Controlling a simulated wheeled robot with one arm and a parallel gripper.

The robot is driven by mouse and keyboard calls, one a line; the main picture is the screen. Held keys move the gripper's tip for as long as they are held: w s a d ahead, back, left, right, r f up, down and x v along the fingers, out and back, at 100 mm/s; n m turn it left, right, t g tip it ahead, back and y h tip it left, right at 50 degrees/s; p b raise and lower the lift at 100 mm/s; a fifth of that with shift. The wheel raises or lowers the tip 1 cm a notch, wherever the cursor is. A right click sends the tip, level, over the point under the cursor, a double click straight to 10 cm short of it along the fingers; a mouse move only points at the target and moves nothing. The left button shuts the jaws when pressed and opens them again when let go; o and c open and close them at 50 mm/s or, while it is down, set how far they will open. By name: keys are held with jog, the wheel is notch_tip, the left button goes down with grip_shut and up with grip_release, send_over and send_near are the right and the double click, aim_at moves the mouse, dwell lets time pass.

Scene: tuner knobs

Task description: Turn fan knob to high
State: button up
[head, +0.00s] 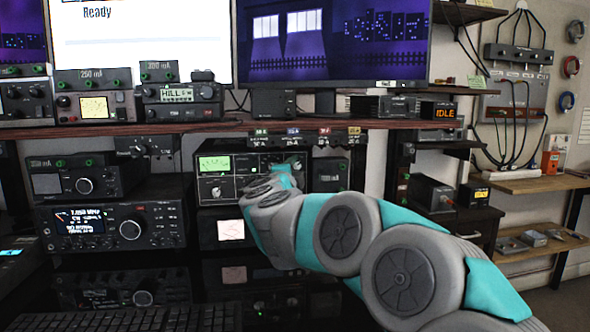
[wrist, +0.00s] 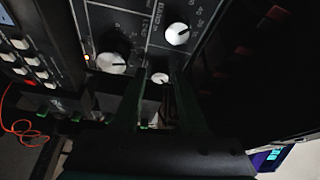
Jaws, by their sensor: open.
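In the wrist view several silver-capped knobs show on a dark panel. A small knob (wrist: 160,78) sits between the fingers of my gripper (wrist: 161,70), which are open; I cannot tell whether they touch it. A larger knob (wrist: 111,63) is to the left and another knob (wrist: 178,33) is at the upper right. The labels are too blurred to tell which is the fan knob. In the head view the panel belongs to a black unit (head: 203,178) with a green-lit meter (head: 214,165). My arm covers its right part and hides my fingers.
A large radio (head: 111,230) stands left of the unit. A wooden shelf (head: 130,128) with small devices runs above it. A keyboard (head: 130,318) lies in front. In the wrist view an orange cable (wrist: 20,128) hangs at the left.

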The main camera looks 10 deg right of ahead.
jog(key=v, duration=0.7)
jog(key=shift+s+b, duration=0.15)
jog(key=shift+b, duration=0.25)
jog(key=shift+f, duration=0.1)
